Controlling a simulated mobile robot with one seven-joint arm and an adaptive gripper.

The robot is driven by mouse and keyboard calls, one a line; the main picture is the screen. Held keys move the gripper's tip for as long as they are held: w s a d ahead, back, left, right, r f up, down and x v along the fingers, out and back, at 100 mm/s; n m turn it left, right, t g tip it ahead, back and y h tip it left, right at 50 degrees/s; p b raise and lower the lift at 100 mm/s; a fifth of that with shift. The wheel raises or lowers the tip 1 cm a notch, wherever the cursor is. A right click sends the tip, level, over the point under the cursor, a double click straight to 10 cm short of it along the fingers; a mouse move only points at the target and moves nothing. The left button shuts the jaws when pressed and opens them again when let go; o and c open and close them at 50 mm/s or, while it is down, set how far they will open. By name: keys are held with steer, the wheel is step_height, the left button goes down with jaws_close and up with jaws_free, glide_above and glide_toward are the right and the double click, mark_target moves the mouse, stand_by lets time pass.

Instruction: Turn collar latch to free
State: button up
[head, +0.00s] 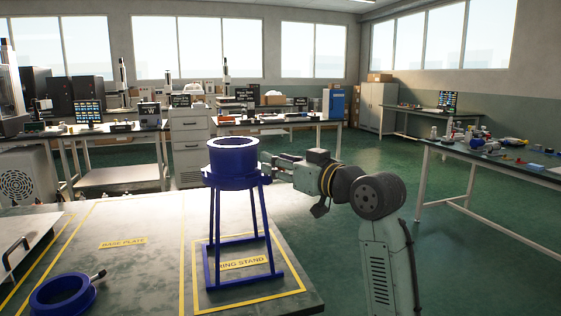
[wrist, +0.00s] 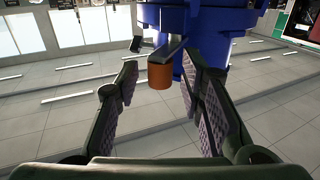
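A blue collar (head: 233,160) with an open round top sits upright on the blue ring stand (head: 262,225) in the head view. In the wrist view the collar (wrist: 222,22) fills the top, right of centre. A dark grey latch lever (wrist: 170,48) sticks out from it and carries an orange-brown cylindrical knob (wrist: 160,76). My gripper (head: 266,164) is at the collar's right side. In the wrist view my gripper (wrist: 158,82) is open, with the knob showing between its fingertips and gaps on both sides. The latch is too small to make out in the head view.
The stand is inside a yellow-outlined square on the table (head: 140,285). A loose blue ring with a dark-tipped handle (head: 62,296) lies at the table's front left. A metal plate with a handle (head: 22,250) is at the left edge.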

jaws_close()
stand_by(0.4)
steer(key=shift+s+h, duration=0.1)
steer(key=shift+h, duration=0.2)
steer(key=shift+s+a+m+g+h+p, duration=0.3)
steer(key=shift+a+m+h, duration=0.5)
steer(key=shift+m+h, duration=2.75)
steer(key=shift+s+a+m+g+h+p, duration=0.15)
steer(key=shift+a+m+g+h+p, duration=0.45)
steer(key=shift+m+h, duration=2.95)
steer(key=shift+s+a+m+g+h+p, duration=0.2)
steer(key=shift+a+m+h, duration=1.2)
steer(key=shift+h, duration=3.8)
steer(key=shift+d+m, duration=0.4)
steer(key=shift+m, duration=0.1)
jaws_free()
